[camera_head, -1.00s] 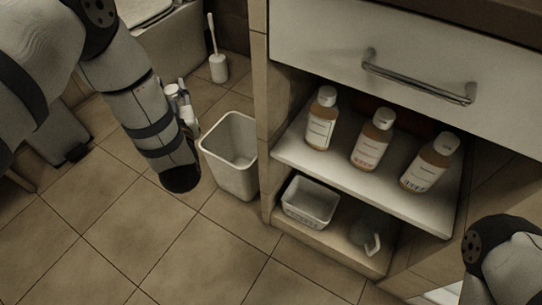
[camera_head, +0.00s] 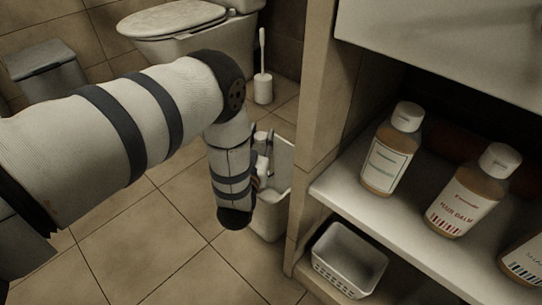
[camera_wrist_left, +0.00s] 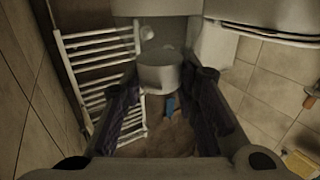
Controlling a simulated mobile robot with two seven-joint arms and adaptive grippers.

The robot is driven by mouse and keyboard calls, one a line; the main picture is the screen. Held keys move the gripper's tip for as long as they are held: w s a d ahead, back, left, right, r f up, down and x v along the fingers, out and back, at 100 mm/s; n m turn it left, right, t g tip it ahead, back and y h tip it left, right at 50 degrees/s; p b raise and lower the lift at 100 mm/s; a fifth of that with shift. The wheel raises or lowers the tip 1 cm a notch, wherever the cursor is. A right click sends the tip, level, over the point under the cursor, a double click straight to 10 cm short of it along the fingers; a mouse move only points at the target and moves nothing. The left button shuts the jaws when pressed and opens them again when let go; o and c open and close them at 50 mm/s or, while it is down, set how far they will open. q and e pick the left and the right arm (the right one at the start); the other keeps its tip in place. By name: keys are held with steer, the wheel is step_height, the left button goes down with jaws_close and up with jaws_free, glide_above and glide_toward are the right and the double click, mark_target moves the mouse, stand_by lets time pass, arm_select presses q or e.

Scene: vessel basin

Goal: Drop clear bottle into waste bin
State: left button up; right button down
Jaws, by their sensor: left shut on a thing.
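The open pale bin (camera_head: 272,222) stands on the floor left of the cabinet in the head view, partly hidden by my left arm. My left gripper (camera_head: 263,163) is at the bin's opening, overlapping its left part; its height above the rim is hard to tell. My right gripper is not in view.
The cabinet side stands close right of the bin. Its shelf (camera_head: 335,192) holds amber bottles (camera_head: 393,150), with a white basket (camera_head: 347,262) below. A toilet brush (camera_head: 263,85) and toilet (camera_head: 190,40) are behind. A grey lidded bin (camera_head: 45,72) stands at far left.

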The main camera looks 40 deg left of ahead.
arm_select(q)
steer(key=shift+f, duration=0.4)
steer(key=shift+r, duration=0.15)
steer(key=o, duration=1.1)
steer(key=shift+o, duration=0.2)
steer(key=v, duration=1.2)
